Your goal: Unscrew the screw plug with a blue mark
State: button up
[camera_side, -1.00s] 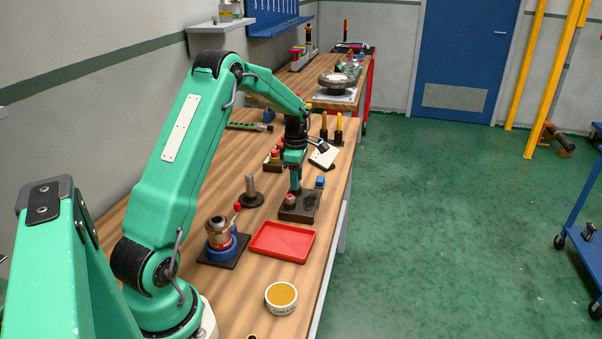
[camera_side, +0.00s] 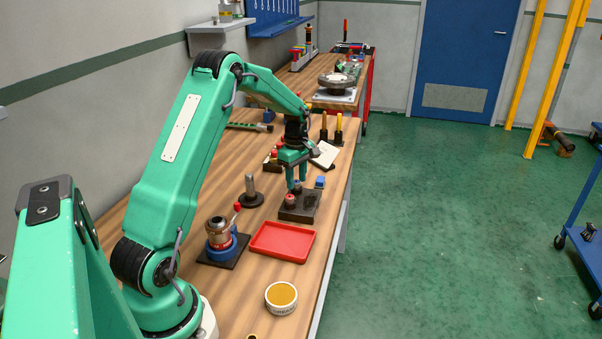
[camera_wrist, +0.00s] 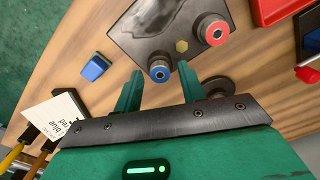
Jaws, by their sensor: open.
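The blue-marked screw plug (camera_wrist: 160,71) is a grey round plug with a blue ring, standing in a dark block (camera_wrist: 135,28). A red-marked plug (camera_wrist: 214,30) stands in the same block, with a brass hexagonal piece (camera_wrist: 181,46) between them. My gripper (camera_wrist: 160,76) is open, with one finger on either side of the blue-marked plug in the wrist view. Whether the fingers touch it cannot be told. In the side view my gripper (camera_side: 297,183) is over the block (camera_side: 299,209), and the red-marked plug (camera_side: 290,201) is nearer the camera.
A red tray (camera_side: 283,256) lies in front of the block. A vise with a red-knobbed handle (camera_side: 221,240) stands to the left, and a round-based post (camera_side: 250,190) behind it. A small blue box (camera_side: 320,182) and a white card (camera_side: 325,154) are close by the block.

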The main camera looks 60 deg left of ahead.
jog(key=m, duration=0.6)
jog(key=shift+m, duration=0.3)
jog(key=m, duration=0.6)
jog(key=shift+c, duration=0.4)
grip_shut()
